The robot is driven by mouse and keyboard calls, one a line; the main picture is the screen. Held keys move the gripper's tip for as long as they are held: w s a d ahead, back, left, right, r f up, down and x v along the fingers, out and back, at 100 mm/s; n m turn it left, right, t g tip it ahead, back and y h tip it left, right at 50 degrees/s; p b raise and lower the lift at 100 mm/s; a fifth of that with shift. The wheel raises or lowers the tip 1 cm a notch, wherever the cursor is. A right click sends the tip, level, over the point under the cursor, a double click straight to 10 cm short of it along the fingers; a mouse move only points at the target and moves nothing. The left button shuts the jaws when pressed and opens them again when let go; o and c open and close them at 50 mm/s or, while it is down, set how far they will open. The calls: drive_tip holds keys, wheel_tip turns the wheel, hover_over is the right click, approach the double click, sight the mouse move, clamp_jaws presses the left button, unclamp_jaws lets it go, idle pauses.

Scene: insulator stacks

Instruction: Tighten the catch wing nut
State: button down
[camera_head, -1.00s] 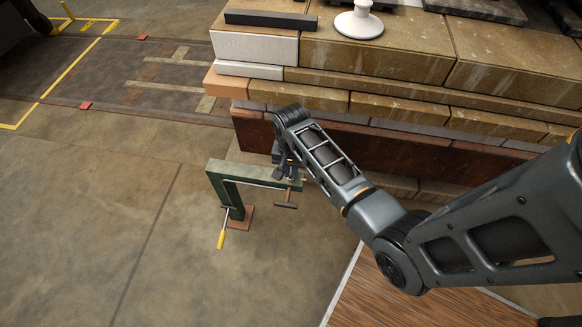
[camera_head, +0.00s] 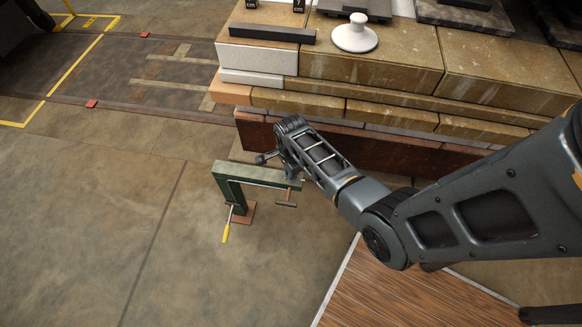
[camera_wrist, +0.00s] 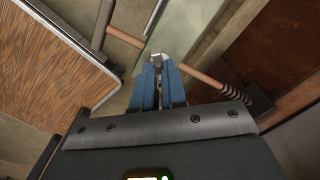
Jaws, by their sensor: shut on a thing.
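The green frame (camera_head: 232,172) stands on the floor beside the brick stack, with a T-handled copper rod (camera_head: 287,198) and a yellow-handled lever (camera_head: 226,233). My gripper (camera_wrist: 157,62) has blue fingers, closed on a small pale metal piece (camera_wrist: 157,54), apparently the catch wing nut; its wings are mostly hidden between the tips. A copper rod (camera_wrist: 205,78) with a coiled spring runs right from beside the fingertips to a dark block (camera_wrist: 260,101). In the head view, the fingertips and nut are hidden by my wrist near the frame's right end.
The stone stack (camera_head: 370,70) rises close behind my wrist, with a white knob-topped disc (camera_head: 354,36) and a dark bar (camera_head: 272,33) on top. A wood-topped surface (camera_head: 385,290) lies below my arm. Open floor (camera_head: 100,220) lies left of the frame.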

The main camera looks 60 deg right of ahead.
drive_tip(key=m+p, duration=0.2)
drive_tip(key=m, duration=0.2)
drive_tip(key=shift+r+m, duration=0.1)
drive_tip(key=shift+m, duration=0.2)
drive_tip(key=shift+m+p, duration=0.45)
drive_tip(key=shift+m, duration=1.15)
drive_tip(key=shift+s, duration=0.1)
drive_tip(key=c, duration=1.2)
unclamp_jaws()
wheel_tip(320, 180, up, 8)
drive_tip(key=shift+f+p, duration=0.2)
drive_tip(key=shift+p, duration=0.95)
